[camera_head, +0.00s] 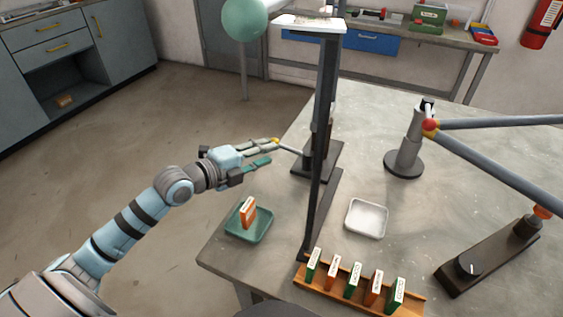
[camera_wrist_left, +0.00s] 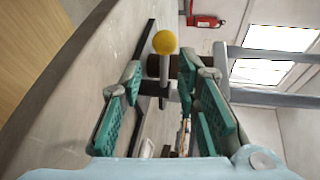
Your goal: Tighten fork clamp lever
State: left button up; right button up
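The lever of the fork clamp shows as a yellow ball knob (camera_head: 275,141) on a thin grey rod, which runs right to a dark clamp (camera_head: 310,160) at the table's left side. My left gripper (camera_head: 268,152) is open at this lever, its green-padded fingers pointing right. In the left wrist view the yellow knob (camera_wrist_left: 165,42) appears between the spread fingertips (camera_wrist_left: 160,72), towards the upper side. I cannot tell whether a finger touches it. The grey frame tubes (camera_head: 500,123) meet at a red and yellow joint on the right. My right gripper is not in view.
A tall dark post (camera_head: 326,100) rises beside the clamp. A green tray (camera_head: 249,225) with an orange box, a white tray (camera_head: 366,218), and an orange rack (camera_head: 345,289) of several small boxes are on the table. A grey stand (camera_head: 405,150) and dark base (camera_head: 490,255) support the frame.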

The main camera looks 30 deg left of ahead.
aim_at(281, 147)
pick_arm(q)
jog(key=x, duration=0.6)
jog(key=shift+w+d+r, duration=0.2)
grip_shut()
